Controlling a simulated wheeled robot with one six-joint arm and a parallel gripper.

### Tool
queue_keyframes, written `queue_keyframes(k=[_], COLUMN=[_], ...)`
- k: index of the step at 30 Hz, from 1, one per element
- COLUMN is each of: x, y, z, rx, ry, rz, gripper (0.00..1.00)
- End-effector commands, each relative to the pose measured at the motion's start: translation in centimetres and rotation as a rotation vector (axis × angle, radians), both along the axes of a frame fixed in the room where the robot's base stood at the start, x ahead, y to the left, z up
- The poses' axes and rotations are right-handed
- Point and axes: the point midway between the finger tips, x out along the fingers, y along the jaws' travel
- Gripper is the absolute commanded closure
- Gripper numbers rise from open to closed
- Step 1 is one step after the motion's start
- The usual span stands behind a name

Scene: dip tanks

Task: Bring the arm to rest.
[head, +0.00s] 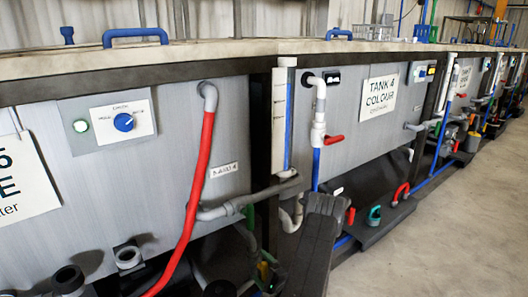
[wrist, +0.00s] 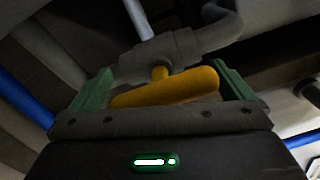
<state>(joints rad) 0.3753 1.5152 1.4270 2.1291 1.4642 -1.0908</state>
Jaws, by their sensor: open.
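My gripper (wrist: 166,78) shows in the wrist view with its two green fingers spread wide apart. A yellow valve handle (wrist: 175,88) lies across the gap between the fingers. It sits on a grey valve body (wrist: 178,50) fixed to a pipe. The fingers do not close on the handle, and I cannot tell whether either one touches it.
A blue pipe (wrist: 25,100) runs past the gripper's left in the wrist view. In the head view a red hose (head: 198,190) and grey pipework (head: 240,203) hang at the tank front (head: 80,180), left of my arm. The concrete floor (head: 455,230) at right is clear.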

Motion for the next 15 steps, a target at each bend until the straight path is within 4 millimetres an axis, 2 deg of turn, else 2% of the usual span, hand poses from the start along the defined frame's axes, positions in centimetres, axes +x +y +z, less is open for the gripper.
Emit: queue_keyframes(k=[15], x=[-0.03], y=[-0.01], z=[-0.02], rx=[0.335], ry=[0.243], rz=[0.0], gripper=[0.0])
